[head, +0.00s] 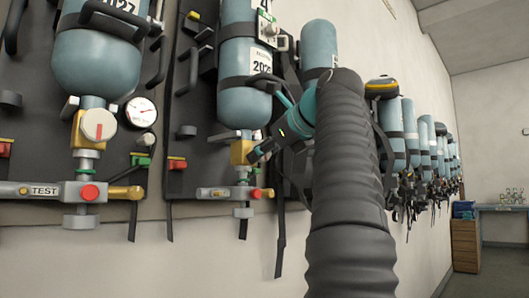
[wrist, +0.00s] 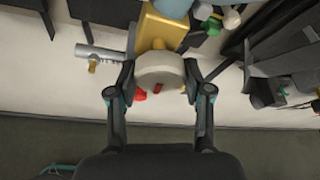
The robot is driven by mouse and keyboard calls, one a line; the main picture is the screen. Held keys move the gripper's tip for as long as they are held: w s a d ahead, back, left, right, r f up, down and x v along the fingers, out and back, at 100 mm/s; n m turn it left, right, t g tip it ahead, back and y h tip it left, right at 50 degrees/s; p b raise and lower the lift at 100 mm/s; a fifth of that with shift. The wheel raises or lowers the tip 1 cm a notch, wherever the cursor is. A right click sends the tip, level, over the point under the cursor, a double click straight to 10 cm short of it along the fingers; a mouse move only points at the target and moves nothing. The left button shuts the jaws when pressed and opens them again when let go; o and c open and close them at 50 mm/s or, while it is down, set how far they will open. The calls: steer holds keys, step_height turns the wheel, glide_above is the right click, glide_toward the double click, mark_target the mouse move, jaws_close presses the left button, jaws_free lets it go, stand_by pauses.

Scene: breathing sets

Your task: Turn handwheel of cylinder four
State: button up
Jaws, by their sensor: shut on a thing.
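The blue cylinder (head: 243,106) with a "4" on its upper label hangs upside down on a dark backplate in the head view. Its brass valve block (head: 240,151) is below it. My gripper (head: 256,153) reaches this valve from the right. In the wrist view the pale round handwheel (wrist: 160,73) with a red mark sits between the two fingers of my gripper (wrist: 160,78), one on each side. The brass block (wrist: 152,27) shows behind the wheel. In the head view the handwheel is hidden by my gripper.
Another set at the left has a cylinder (head: 95,65), a white handwheel (head: 98,124), a gauge (head: 141,112) and a "TEST" bar (head: 45,191). A metal bar with a red button (head: 254,193) lies just below my gripper. More cylinders (head: 411,130) line the wall at right.

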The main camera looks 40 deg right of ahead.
steer(key=o, duration=1.2)
steer(key=shift+c, duration=0.2)
steer(key=s+a+r, duration=0.1)
steer(key=s, duration=1.3)
steer(key=shift+s, duration=0.35)
